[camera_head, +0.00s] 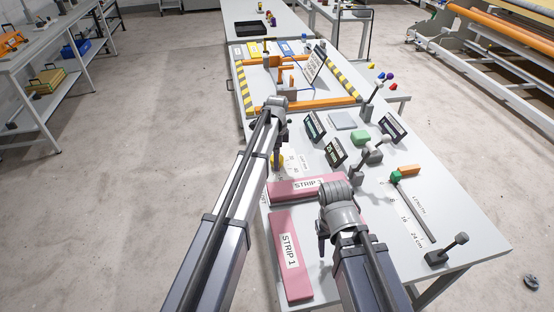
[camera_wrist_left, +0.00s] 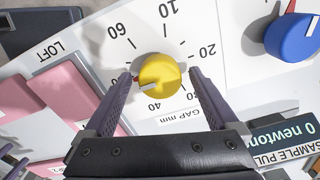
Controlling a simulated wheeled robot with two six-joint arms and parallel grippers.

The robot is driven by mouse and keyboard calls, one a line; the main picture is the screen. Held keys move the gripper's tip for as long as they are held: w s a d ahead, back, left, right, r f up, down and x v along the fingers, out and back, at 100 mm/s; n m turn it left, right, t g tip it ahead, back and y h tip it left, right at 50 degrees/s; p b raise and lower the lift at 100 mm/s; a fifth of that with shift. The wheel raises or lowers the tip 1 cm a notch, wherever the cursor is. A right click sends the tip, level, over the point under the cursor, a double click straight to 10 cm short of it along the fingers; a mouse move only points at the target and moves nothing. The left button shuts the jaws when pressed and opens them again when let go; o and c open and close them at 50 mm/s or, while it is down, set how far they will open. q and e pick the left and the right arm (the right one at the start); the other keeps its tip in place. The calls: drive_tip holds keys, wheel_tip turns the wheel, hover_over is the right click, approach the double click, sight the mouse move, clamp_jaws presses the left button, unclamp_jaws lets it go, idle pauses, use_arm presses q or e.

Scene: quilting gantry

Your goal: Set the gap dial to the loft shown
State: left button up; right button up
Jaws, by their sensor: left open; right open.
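The yellow gap dial (camera_wrist_left: 158,74) sits on a white plate (camera_wrist_left: 120,60) marked 10, 20, 40, 60 and "GAP mm". A white mark on the knob and a red tip beside it point to the left, between 60 and 40. My left gripper (camera_wrist_left: 160,82) is open, with one finger on each side of the dial; I cannot tell whether they touch it. In the head view the dial (camera_head: 277,160) is partly hidden by my left gripper (camera_head: 282,143). The "LOFT" label (camera_wrist_left: 57,50) shows, but no loft value is readable. My right gripper (camera_head: 322,248) is open over the pink strips, partly hidden by its wrist.
A blue knob (camera_wrist_left: 292,38) and a "0 newton" display (camera_wrist_left: 290,138) lie to the right of the dial. Pink STRIP 1 (camera_head: 290,278) lies near my right gripper.

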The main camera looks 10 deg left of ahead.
use_arm(q)
drive_tip(key=shift+c, duration=0.2)
drive_tip(key=c, duration=1.3)
